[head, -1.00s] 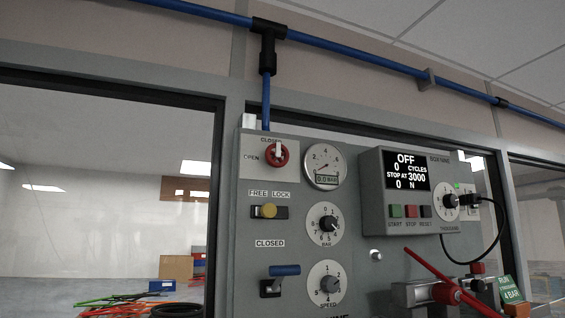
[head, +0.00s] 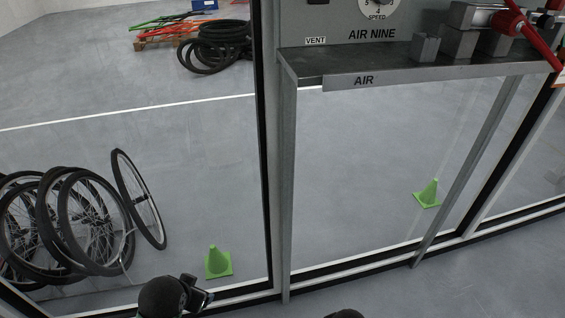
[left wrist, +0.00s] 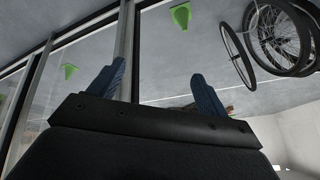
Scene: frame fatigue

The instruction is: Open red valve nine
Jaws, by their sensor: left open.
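The red valve is out of both current views. The head view now holds only the lower part of the AIR NINE panel (head: 330,30), with a VENT label and part of the SPEED dial (head: 378,8). My left gripper (left wrist: 153,88) shows in the left wrist view, its two blue fingers spread wide with nothing between them. It is apart from the panel. A dark part of my arm shows at the bottom of the head view. My right gripper is not in view.
A grey shelf marked AIR (head: 420,72) juts out below the panel, carrying metal blocks and a red bar (head: 530,35). Glass panes in metal frames stand below and left. Behind them are bicycle wheels (head: 70,225), black tyres (head: 213,45) and green cones (head: 217,262).

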